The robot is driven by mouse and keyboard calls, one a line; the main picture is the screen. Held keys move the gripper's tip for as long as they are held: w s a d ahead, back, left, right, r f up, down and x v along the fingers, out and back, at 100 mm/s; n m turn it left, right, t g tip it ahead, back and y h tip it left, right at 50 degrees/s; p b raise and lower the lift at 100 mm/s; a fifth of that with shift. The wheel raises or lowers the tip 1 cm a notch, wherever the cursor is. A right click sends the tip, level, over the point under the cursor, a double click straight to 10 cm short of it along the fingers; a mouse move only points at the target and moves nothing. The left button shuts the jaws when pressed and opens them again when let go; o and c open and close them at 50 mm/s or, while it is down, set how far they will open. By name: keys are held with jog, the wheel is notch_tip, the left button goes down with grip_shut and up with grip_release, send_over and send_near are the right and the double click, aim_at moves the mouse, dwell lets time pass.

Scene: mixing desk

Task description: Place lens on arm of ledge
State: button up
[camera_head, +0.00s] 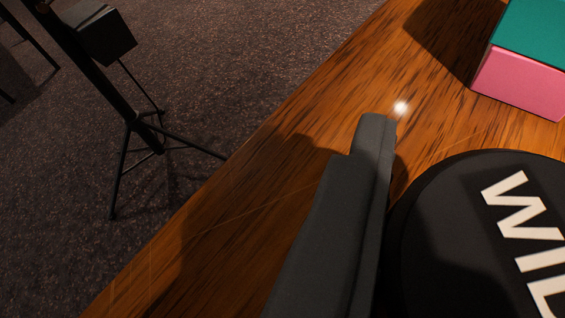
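A round black disc (440,235) with large white letters starting "WID" fills the lower right; it looks like the lens. Its right and lower parts are cut off by the picture edge. One dark grey finger of my gripper (372,135) reaches up from the bottom centre, along the left side of the disc. The finger's edge meets or overlaps the disc's edge in the picture; I cannot tell whether they touch. The other finger is out of view, so the grip is not clear. No ledge arm can be made out.
A wooden desk top (285,195) runs diagonally, its edge dropping to dark carpet (240,60) at left. A teal and pink block (520,80) stands at upper right. A black tripod stand (130,122) is on the floor at upper left. A small bright spot shows beyond the fingertip.

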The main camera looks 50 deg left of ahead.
jog(key=shift+s+a+b, duration=0.1)
jog(key=shift+a+b, duration=0.4)
jog(key=shift+a, duration=0.6)
notch_tip(320, 180, down, 4)
jog(key=b, duration=0.2)
jog(key=shift+r+b, duration=0.15)
jog(key=shift+b, duration=0.25)
jog(key=shift+r, duration=0.1)
jog(key=o, duration=1.2)
jog(key=v, duration=1.2)
